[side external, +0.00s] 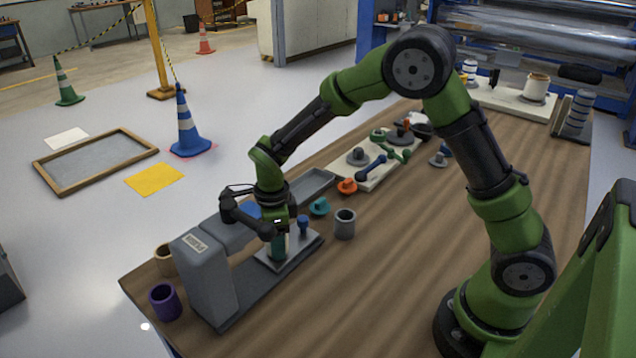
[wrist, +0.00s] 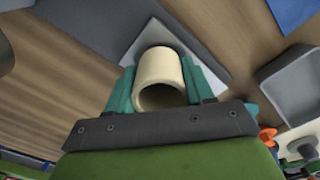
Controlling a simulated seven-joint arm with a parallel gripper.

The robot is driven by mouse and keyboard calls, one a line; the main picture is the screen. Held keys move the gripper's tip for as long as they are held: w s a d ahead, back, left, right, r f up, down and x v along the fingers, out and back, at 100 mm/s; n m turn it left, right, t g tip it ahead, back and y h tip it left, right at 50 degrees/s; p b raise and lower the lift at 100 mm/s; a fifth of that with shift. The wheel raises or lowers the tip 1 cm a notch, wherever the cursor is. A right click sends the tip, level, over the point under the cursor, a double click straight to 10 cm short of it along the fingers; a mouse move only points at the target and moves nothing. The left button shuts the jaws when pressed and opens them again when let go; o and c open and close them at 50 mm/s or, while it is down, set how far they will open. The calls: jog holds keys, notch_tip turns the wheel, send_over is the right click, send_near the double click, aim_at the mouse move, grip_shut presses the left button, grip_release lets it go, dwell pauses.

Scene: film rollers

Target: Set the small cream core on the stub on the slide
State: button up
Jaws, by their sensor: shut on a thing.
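The small cream core (wrist: 160,66) is between the two teal fingers of my gripper (wrist: 160,82) in the wrist view, its open end facing the camera. My gripper is shut on it. In the side view my gripper (side external: 279,246) is low over the pale plate of the slide (side external: 296,259), and the fingers and wrist hide the core. The slide also shows behind the core in the wrist view (wrist: 148,36). The stub is hidden in both views, so I cannot tell whether the core is around it or above it.
The grey press housing (side external: 205,275) stands just left of my gripper, its arm close by. A blue knob (side external: 303,224) is right of the fingers. A grey cup (side external: 345,223), a purple cup (side external: 165,302) and a tan cup (side external: 164,259) stand nearby. The right front table is clear.

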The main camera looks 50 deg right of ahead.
jog(key=shift+f, duration=0.2)
jog(key=o, duration=1.1)
notch_tip(320, 180, up, 17)
dwell(0.5)
